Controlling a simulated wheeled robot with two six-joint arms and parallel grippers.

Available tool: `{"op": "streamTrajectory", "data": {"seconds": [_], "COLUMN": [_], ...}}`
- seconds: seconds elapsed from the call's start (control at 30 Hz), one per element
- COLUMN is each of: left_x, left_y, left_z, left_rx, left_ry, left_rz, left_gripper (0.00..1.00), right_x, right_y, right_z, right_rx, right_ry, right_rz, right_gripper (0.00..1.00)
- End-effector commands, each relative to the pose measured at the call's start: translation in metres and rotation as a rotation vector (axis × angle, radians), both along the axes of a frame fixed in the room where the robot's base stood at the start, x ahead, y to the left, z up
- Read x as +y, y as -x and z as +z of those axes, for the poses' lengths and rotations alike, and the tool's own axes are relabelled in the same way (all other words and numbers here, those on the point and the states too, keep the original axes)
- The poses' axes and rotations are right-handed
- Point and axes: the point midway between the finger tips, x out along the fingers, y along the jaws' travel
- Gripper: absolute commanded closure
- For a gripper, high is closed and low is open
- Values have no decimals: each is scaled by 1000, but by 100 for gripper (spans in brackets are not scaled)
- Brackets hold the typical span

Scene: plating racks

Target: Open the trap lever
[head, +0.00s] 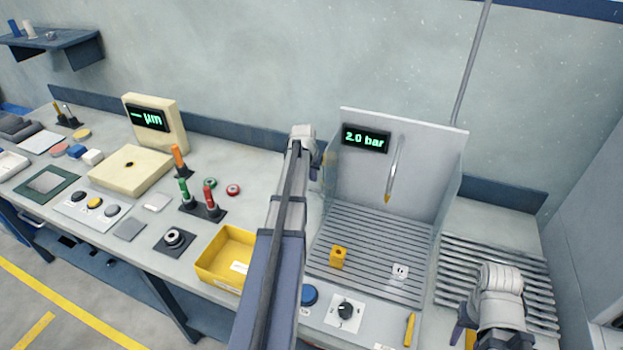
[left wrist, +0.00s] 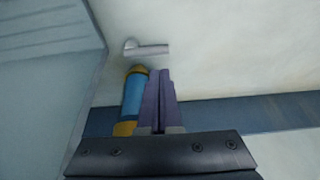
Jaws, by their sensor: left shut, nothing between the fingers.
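In the left wrist view, a blue cylinder with yellow ends (left wrist: 134,98) is mounted by the wall. A short grey metal lever (left wrist: 148,49) sticks out to the right just above it; it looks like the trap lever. My left gripper (left wrist: 160,72) is shut and empty. Its fingertips are just right of the cylinder's top and below the lever; I cannot tell whether they touch either. In the head view, my left gripper (head: 316,163) is at the booth's left side, mostly hidden by my arm, which also hides the lever. My right gripper (head: 463,328) is at lower right, its jaws unclear.
The booth (head: 400,185) has a 2.0 bar display (head: 366,139), a hanging nozzle (head: 391,170) and a slatted floor holding a yellow block (head: 338,257) and a white piece (head: 400,271). A yellow tray (head: 212,263) and colored-handled tools (head: 209,197) stand left of my arm.

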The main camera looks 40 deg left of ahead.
Motion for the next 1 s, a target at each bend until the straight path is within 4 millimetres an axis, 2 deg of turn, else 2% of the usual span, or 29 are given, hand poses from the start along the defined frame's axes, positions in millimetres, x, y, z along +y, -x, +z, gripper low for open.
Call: {"op": "streamTrajectory", "data": {"seconds": [0.03,0.23,1.0], "left_x": [1,3,3], "left_y": [-4,-11,-10], "left_z": [-15,-33,-34], "left_rx": [0,0,0], "left_ry": [0,0,0], "left_rz": [0,-1,56], "left_gripper": [100,100,100], "right_x": [0,0,0], "right_y": [0,0,0], "right_z": [-15,-33,-34], "right_rx": [0,0,0], "right_ry": [0,0,0], "right_rz": [0,0,0], "right_gripper": [50,50,50]}}
